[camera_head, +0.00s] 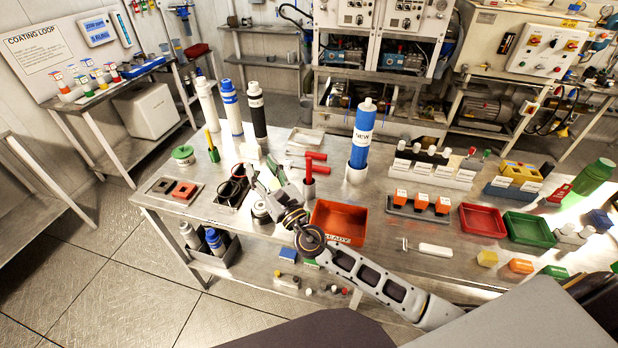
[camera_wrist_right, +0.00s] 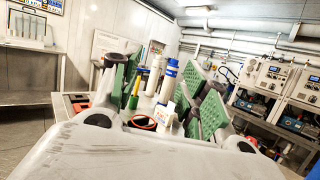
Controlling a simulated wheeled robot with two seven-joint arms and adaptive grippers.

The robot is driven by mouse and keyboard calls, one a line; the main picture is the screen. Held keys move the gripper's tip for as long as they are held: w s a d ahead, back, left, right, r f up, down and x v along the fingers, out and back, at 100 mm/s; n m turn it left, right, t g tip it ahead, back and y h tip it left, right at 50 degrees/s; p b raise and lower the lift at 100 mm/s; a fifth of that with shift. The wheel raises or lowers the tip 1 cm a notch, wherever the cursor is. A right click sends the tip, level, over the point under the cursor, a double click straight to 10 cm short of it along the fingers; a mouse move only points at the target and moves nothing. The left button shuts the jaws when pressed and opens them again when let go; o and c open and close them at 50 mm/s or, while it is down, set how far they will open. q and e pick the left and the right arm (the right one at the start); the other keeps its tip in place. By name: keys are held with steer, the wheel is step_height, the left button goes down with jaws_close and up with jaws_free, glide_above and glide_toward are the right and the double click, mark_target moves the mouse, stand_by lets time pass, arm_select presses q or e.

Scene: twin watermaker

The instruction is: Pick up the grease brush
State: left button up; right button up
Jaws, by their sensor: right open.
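The grease brush appears to be the thin yellow-handled tool (camera_head: 208,138) standing upright in a small green holder (camera_head: 214,155) on the left part of the steel table. In the right wrist view its yellow handle (camera_wrist_right: 134,92) shows between my fingers, nearer the left finger. My right gripper (camera_head: 262,176) is open and empty, with green finger pads. It is above the table, to the right of the brush in the head view and apart from it. The brush's lower end is hidden in the holder. My left gripper is not in view.
A green-lidded tub (camera_head: 183,153) stands left of the brush. Tall white, blue-banded (camera_head: 231,107) and black (camera_head: 256,112) cylinders stand behind. A holder with red handles (camera_head: 311,168) and an orange-red tray (camera_head: 338,222) are on the right. A black bin (camera_head: 212,252) sits below the table's front edge.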

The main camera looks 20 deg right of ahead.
steer(key=d+f+m+h, duration=0.4)
steer(key=d+m+h, duration=0.1)
steer(key=h, duration=0.2)
steer(key=m+g+h, duration=0.3)
steer(key=g+h, duration=0.1)
steer(key=h, duration=0.2)
glide_toward(310, 172)
steer(key=shift+s+a+r, duration=0.25)
steer(key=shift+s+a, duration=0.55)
steer(key=shift+a, duration=0.3)
steer(key=shift+s+d+f+h, duration=0.35)
steer(key=shift+s+f+h, duration=0.05)
steer(key=shift+f+h, duration=0.1)
steer(key=shift+w, duration=0.1)
steer(key=shift+p+x, duration=0.35)
steer(key=shift+x, duration=3.9)
